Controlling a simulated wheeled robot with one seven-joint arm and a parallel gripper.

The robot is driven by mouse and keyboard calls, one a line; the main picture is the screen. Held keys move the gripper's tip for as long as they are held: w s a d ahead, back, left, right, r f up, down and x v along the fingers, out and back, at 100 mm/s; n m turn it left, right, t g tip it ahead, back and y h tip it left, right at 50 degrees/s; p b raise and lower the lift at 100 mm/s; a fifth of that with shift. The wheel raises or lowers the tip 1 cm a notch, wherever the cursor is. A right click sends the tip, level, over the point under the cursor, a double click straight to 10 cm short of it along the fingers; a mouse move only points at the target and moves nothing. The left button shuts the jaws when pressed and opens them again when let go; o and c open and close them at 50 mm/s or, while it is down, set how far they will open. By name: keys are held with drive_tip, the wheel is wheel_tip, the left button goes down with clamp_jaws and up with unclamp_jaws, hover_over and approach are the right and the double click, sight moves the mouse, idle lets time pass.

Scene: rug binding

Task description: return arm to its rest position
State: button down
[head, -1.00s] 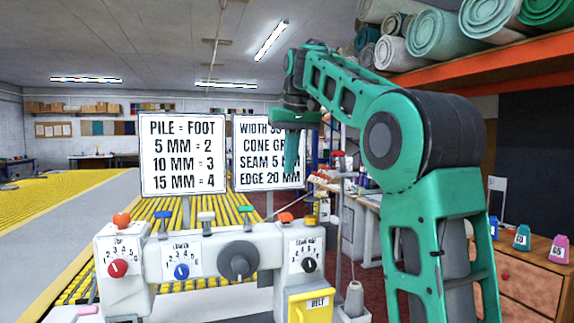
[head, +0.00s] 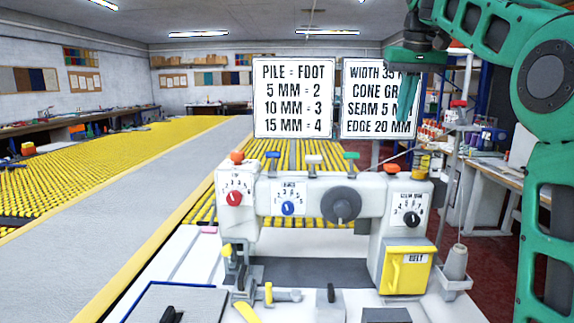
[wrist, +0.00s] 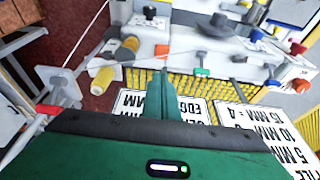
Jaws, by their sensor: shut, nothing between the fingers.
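My green arm (head: 556,220) rises at the right of the head view, with its upper links running out of the top. My gripper (head: 403,108) hangs point down in front of the right white sign (head: 358,92), with its fingers together and nothing held. In the wrist view my gripper (wrist: 165,88) shows as a closed green finger pair beyond the wide green body. Its tips overlap the signs and the yellow roller bed in the picture. I cannot tell the distance to them.
The white binding machine (head: 330,200) with dials and a yellow belt cover (head: 406,272) stands below my gripper in the head view. A thread cone (head: 456,262) stands beside it. A left sign (head: 293,97) and yellow roller beds (head: 80,180) lie beyond. A cluttered bench (head: 490,170) is at right.

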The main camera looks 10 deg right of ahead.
drive_tip(key=s+f+m+g+y, duration=0.1)
drive_tip(key=s+f+m+g, duration=0.2)
drive_tip(key=s+f, duration=3.4)
drive_tip(key=shift+s+f+m+g, duration=0.2)
drive_tip(key=shift+s+m+g, duration=0.15)
drive_tip(key=shift+m, duration=0.25)
drive_tip(key=shift+d, duration=0.1)
drive_tip(key=w+r+n+t, duration=0.3)
drive_tip(key=w+r+n, duration=0.1)
drive_tip(key=w+r, duration=3.3)
drive_tip(key=shift+w+r+h, duration=0.35)
drive_tip(key=shift+r+h, duration=0.05)
drive_tip(key=shift+r, duration=0.6)
